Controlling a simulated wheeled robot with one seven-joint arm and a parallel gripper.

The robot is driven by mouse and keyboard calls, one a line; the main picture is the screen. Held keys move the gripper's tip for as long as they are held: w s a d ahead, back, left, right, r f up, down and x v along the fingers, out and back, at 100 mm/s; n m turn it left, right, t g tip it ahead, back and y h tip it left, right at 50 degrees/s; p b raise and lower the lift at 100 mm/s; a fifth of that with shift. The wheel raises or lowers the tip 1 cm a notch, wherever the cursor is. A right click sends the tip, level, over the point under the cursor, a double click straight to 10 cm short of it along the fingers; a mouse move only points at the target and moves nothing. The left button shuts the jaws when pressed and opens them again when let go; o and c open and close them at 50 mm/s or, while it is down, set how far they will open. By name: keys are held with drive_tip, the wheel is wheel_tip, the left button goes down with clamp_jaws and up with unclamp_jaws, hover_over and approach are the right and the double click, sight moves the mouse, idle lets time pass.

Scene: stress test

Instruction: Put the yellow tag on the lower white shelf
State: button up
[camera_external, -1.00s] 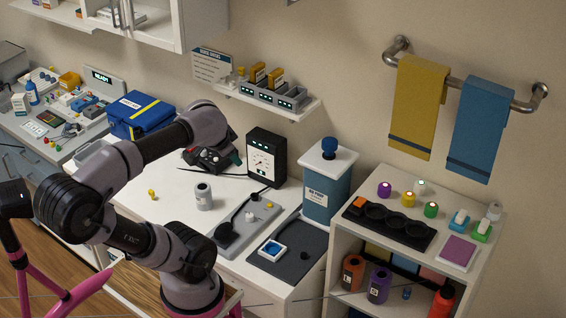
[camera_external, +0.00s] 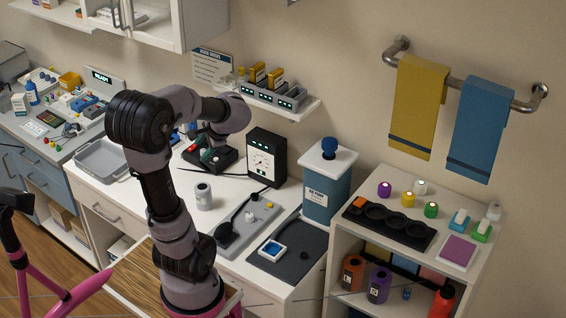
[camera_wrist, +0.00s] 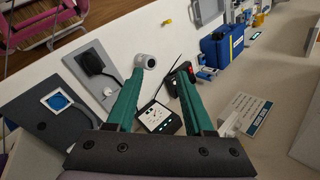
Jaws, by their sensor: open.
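A small yellow piece, likely the yellow tag (camera_wrist: 167,22), shows faintly on the counter beyond the white cup in the wrist view. In the external view my arm covers that spot. The white wall shelf (camera_external: 226,92) carries a grey rack and upright yellow-orange pieces; another small yellow item (camera_external: 241,72) is at its left end. I cannot tell which lower shelf is meant. My gripper (camera_wrist: 158,75) has its green fingers spread, with nothing held between them.
A black gauge box (camera_external: 266,158) stands below the wall shelf. A white cup (camera_external: 203,196), a grey plate with a black cable (camera_external: 240,222) and a dark mat (camera_external: 290,258) lie on the counter. A blue bin (camera_external: 326,190) and a white cabinet stand right.

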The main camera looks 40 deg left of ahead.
drive_tip(key=w+a+f+m+g+y, duration=0.25)
drive_tip(key=a+f, duration=0.35)
drive_tip(key=a, duration=0.3)
drive_tip(key=w+a+f+m+g+y, duration=0.1)
drive_tip(key=a+f+m+y, duration=0.2)
drive_tip(key=a+f, duration=0.5)
drive_tip(key=a+f+m, duration=0.2)
drive_tip(key=a+f, duration=0.1)
drive_tip(key=f, duration=0.3)
drive_tip(key=a+f+m+t, duration=0.1)
drive_tip(key=a+f+m, duration=0.1)
drive_tip(key=f, duration=0.4)
drive_tip(key=a+f+m+t, duration=0.1)
drive_tip(key=a+f+m, duration=0.2)
drive_tip(key=f, duration=0.3)
drive_tip(key=shift+a+f+y, duration=0.25)
drive_tip(key=shift+a+y, duration=0.05)
drive_tip(key=shift+y, duration=0.05)
drive_tip(key=shift+a+f, duration=0.15)
drive_tip(key=shift+f, duration=0.2)
drive_tip(key=x, duration=0.5)
drive_tip(key=shift+a, duration=0.15)
drive_tip(key=x, duration=0.5)
drive_tip(key=shift+s, duration=0.2)
